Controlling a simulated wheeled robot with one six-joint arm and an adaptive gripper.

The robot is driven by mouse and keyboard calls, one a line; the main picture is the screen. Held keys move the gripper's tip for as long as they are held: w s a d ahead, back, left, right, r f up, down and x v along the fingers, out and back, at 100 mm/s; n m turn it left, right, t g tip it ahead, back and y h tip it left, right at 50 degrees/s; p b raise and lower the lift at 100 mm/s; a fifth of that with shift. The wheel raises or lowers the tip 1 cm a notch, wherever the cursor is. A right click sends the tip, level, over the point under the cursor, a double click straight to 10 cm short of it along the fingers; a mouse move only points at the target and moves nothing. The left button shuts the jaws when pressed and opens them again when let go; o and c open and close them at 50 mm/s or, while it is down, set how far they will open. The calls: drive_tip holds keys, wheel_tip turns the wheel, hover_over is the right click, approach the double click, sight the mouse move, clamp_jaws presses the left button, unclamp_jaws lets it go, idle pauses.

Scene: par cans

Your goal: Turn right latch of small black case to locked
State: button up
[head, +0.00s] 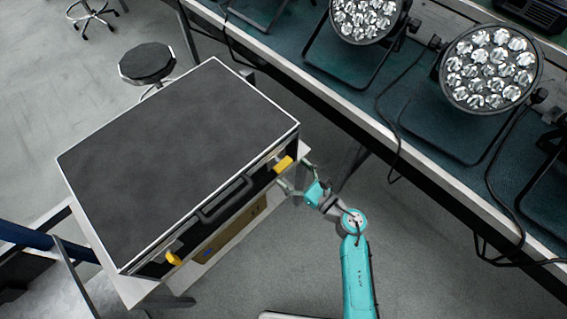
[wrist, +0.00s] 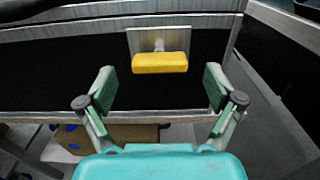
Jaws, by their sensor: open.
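The small black case (head: 180,150) lies closed on a white table, with silver edges and a dark handle (head: 226,198) on its front side. Its right latch (head: 284,164) is a yellow tab near the right front corner. In the wrist view the right latch (wrist: 160,63) is a yellow bar lying horizontally on a silver plate (wrist: 142,40). The left latch (head: 173,257) is also yellow. My gripper (head: 297,178) is in front of the right latch. In the wrist view my gripper (wrist: 160,88) has its fingers spread wide, one on each side of the latch and apart from it, with nothing held.
A long bench (head: 370,100) with several par cans (head: 490,68) and hanging cables runs along the right. A cardboard box (head: 232,232) is below the case front. A black stool (head: 147,62) stands behind. Grey floor (head: 440,260) is open at lower right.

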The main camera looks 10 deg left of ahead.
sight(286, 167)
drive_tip(key=shift+x, duration=2.05)
drive_tip(key=c, duration=1.2)
